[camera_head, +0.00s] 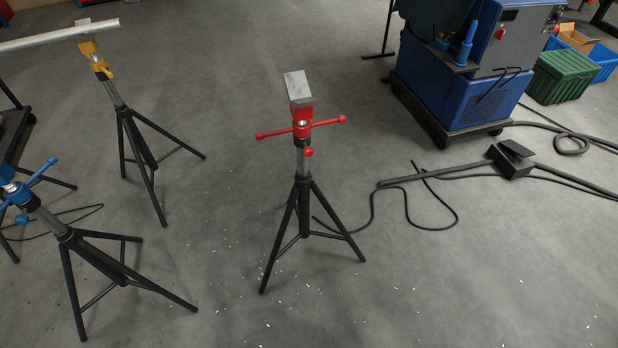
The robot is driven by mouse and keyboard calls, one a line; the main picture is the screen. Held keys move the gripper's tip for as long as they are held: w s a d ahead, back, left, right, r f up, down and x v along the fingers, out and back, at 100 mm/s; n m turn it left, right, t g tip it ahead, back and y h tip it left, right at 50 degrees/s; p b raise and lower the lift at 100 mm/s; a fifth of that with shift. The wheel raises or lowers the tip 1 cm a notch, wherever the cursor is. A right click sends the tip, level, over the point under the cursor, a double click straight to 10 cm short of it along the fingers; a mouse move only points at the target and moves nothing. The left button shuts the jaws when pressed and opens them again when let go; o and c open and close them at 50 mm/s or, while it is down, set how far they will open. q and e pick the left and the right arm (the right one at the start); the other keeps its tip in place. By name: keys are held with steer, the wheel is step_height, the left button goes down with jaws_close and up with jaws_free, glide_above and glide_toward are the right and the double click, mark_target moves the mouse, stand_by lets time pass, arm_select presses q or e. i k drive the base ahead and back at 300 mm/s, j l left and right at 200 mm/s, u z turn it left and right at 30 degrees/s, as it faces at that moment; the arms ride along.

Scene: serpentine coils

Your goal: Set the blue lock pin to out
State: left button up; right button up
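The blue-fitted pipe stand (50,222) is at the left edge of the head view, partly cut off by the frame. It has a blue cross handle (40,173) near its top. A small round blue knob (22,219), which looks like the blue lock pin, sits just below the handle on the post. I cannot tell whether the pin is in or out. Neither of my grippers is in view.
A red-fitted stand (303,190) stands in the middle. A yellow-fitted stand (140,150) at upper left is under a pipe (60,37). A blue machine (470,85), foot pedal (512,160) and cables are at right. The front right floor is clear apart from small chips.

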mark_target(22, 219)
steer(key=u, duration=1.8)
